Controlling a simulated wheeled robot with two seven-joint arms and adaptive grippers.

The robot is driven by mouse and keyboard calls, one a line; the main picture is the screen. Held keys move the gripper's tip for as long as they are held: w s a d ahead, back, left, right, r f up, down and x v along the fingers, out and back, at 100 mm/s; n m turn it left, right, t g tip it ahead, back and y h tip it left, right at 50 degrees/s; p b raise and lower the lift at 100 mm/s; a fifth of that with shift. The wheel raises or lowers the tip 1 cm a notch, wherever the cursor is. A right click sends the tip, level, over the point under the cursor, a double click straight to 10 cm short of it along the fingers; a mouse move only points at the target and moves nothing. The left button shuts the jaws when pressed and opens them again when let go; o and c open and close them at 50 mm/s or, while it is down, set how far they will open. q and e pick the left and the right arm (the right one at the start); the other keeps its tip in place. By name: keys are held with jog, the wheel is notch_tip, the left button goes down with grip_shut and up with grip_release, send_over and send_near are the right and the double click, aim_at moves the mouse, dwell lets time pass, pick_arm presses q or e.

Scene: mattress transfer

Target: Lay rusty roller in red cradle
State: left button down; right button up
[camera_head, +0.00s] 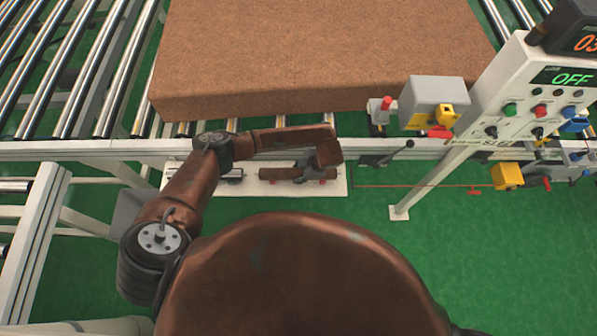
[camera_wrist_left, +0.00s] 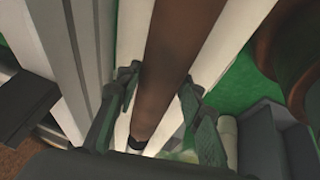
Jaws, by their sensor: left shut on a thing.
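The rusty roller (camera_head: 280,173) is a brown bar above the right part of a white board. It also shows in the left wrist view (camera_wrist_left: 172,45), running between my fingers. My left gripper (camera_head: 308,174) is shut on it near its right part; both fingers (camera_wrist_left: 163,105) show in the wrist view. Small red parts of the red cradle (camera_head: 267,181) show just under the roller. The roller lies along the cradle, but I cannot tell whether it rests in it or hangs just above. My forearm hides part of the board. My right gripper is not in view.
The white board (camera_head: 343,190) lies along the front of the conveyor frame (camera_head: 80,151). A silvery roller (camera_head: 234,175) lies on its left part. A brown mattress (camera_head: 320,50) is on the conveyor. A control panel post (camera_head: 440,165) stands at right, over green floor.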

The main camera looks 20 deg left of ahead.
pick_arm(q)
jog(key=c, duration=1.2)
grip_release()
jog(key=shift+c, duration=0.2)
jog(key=v, duration=1.2)
